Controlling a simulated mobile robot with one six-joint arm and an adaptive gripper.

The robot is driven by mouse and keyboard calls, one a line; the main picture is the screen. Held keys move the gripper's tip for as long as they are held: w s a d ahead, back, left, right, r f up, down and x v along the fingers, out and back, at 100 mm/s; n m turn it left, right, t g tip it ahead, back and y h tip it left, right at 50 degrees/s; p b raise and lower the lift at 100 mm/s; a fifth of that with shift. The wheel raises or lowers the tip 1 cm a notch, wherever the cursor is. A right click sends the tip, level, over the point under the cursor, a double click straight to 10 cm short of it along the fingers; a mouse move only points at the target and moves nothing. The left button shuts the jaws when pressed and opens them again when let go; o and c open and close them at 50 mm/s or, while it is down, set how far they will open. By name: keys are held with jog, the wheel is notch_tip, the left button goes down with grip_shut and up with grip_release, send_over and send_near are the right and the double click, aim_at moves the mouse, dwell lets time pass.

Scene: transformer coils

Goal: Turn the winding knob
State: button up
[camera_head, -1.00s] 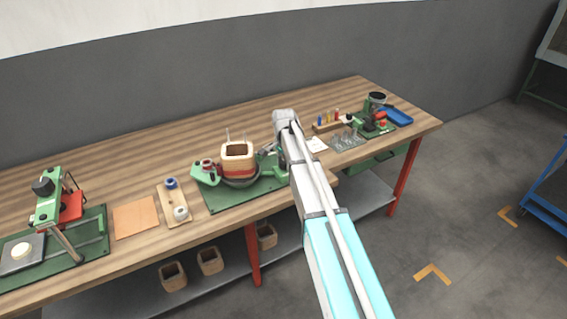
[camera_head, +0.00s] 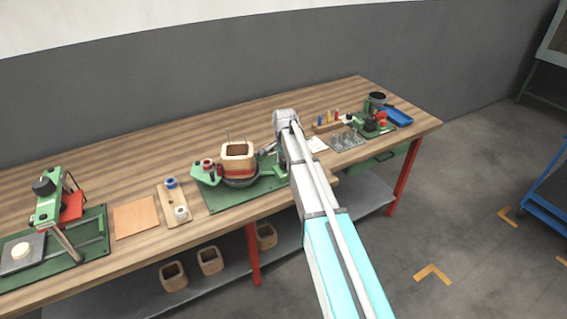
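The winding device stands mid-table on a green base plate (camera_head: 222,201). It carries a square wooden coil former (camera_head: 237,163) with an open top and a red band around its lower part. A green bracket with a red and grey part (camera_head: 208,167) sits to its left. Thin upright pins show behind the former. My arm reaches in from the lower right, and its wrist is just right of the device. I cannot make out the winding knob with certainty; the device's right end is covered by my arm.
A wooden holder (camera_head: 169,208) with blue and white spools and an orange sheet (camera_head: 136,218) lie left of the device. A green press (camera_head: 47,208) stands far left. A blue tray (camera_head: 397,117) and small tools are at the right. The table behind is clear.

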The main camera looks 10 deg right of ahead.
jog(key=o, duration=0.4)
jog(key=shift+c, duration=0.2)
jog(key=shift+r, duration=0.15)
